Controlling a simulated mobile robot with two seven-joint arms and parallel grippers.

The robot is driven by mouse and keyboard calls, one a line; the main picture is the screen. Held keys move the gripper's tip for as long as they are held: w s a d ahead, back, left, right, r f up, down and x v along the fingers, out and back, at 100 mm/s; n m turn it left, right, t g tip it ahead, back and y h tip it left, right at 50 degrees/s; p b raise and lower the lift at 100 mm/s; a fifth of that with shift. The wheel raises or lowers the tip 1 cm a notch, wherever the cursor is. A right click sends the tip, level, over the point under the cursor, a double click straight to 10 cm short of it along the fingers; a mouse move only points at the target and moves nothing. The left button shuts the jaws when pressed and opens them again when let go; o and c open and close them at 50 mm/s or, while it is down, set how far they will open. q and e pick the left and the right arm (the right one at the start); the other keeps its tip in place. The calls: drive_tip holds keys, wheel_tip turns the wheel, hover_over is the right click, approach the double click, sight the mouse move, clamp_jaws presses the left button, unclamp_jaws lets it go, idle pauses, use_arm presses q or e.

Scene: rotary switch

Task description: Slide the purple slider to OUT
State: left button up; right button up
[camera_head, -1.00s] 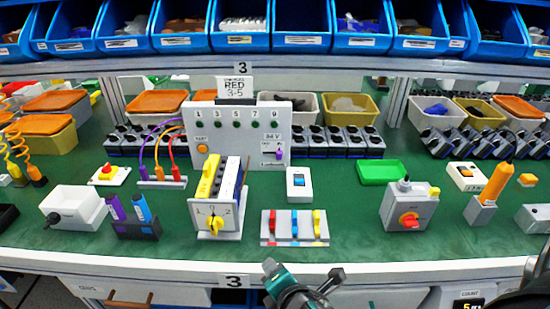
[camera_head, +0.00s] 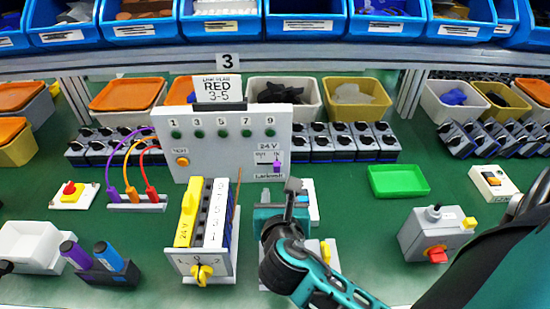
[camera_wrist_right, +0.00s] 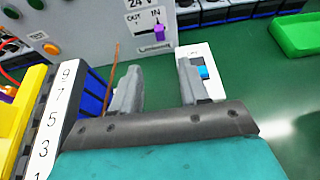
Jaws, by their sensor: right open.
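The purple slider (camera_head: 277,167) sits on the front of the white panel (camera_head: 222,150), below the 24 V label. In the right wrist view the purple slider (camera_wrist_right: 158,35) is at the right end of its slot, under IN; OUT is to its left. My right gripper (camera_head: 291,195) is below and in front of the slider, apart from it. In the right wrist view its two grey fingers (camera_wrist_right: 157,82) are spread with nothing between them, and the slider shows beyond the gap. My left gripper is not in view.
A white box with a blue switch (camera_wrist_right: 203,73) stands just beyond the right finger. The block with numbered strip and yellow knob (camera_head: 203,230) is left of my gripper. A green tray (camera_head: 398,181) lies to the right. Bins line the back.

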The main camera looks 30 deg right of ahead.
sight(277, 169)
drive_tip(key=x, duration=1.2)
drive_tip(key=shift+w+d, duration=0.25)
drive_tip(key=shift+w, duration=0.1)
drive_tip(key=shift+c, duration=0.3)
clamp_jaws()
